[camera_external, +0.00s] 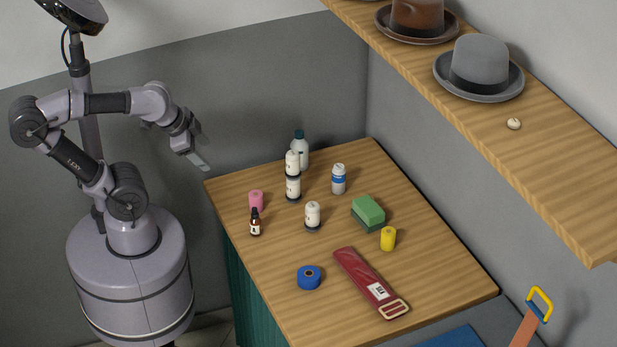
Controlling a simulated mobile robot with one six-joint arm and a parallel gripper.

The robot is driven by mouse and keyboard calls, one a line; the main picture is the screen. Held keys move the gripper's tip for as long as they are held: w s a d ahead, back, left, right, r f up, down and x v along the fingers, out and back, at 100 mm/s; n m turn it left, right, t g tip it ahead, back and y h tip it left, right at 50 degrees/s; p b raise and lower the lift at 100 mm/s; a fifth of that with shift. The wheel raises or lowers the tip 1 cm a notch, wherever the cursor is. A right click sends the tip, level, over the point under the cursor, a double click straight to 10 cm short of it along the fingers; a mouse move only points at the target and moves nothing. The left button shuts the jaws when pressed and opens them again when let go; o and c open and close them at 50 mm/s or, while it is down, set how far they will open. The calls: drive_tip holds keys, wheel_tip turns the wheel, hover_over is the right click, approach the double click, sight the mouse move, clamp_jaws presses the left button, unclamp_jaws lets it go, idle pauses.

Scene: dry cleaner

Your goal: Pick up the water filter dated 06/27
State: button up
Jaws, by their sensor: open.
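Three alike white cylinders with dark bases look like the water filters; no date is readable on any of them. One (312,215) stands alone near the middle of the wooden tabletop (350,227). Another (293,188) stands farther back, and the third (292,163) shows directly above it; it appears stacked on top, though it could stand just behind. My gripper (199,161) is open and empty, raised beyond the table's left back corner, to the left of and well apart from the filters.
Close around the filters are a clear bottle with a dark cap (301,150), a white-blue bottle (339,179), a pink roll (256,201), a dropper bottle (255,223) and a green sponge (368,212). A hat shelf (550,170) overhangs right.

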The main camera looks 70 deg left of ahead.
drive_tip(key=w+d+f+n+t+h+p, duration=0.1)
drive_tip(key=w+d, duration=0.2)
drive_tip(key=w, duration=0.6)
drive_tip(key=w+d+f+n+t+h+p, duration=0.15)
drive_tip(key=w+d, duration=0.25)
drive_tip(key=w, duration=0.4)
drive_tip(key=w+f+n+t, duration=0.25)
drive_tip(key=w+f, duration=0.35)
drive_tip(key=w, duration=0.6)
drive_tip(key=n+y+p, duration=0.2)
drive_tip(key=n+y, duration=0.4)
drive_tip(key=y, duration=0.2)
approach(335, 174)
drive_tip(key=shift+t, duration=0.4)
drive_tip(key=b+x, duration=0.1)
drive_tip(key=x, duration=0.2)
drive_tip(key=b+x, duration=0.2)
drive_tip(key=x, duration=0.2)
drive_tip(key=f+b+x, duration=0.1)
drive_tip(key=b+x, duration=0.1)
drive_tip(key=x, duration=0.2)
drive_tip(key=shift+a, duration=0.1)
drive_tip(key=shift+w+a, duration=0.2)
drive_tip(key=shift+w, duration=0.2)
clamp_jaws()
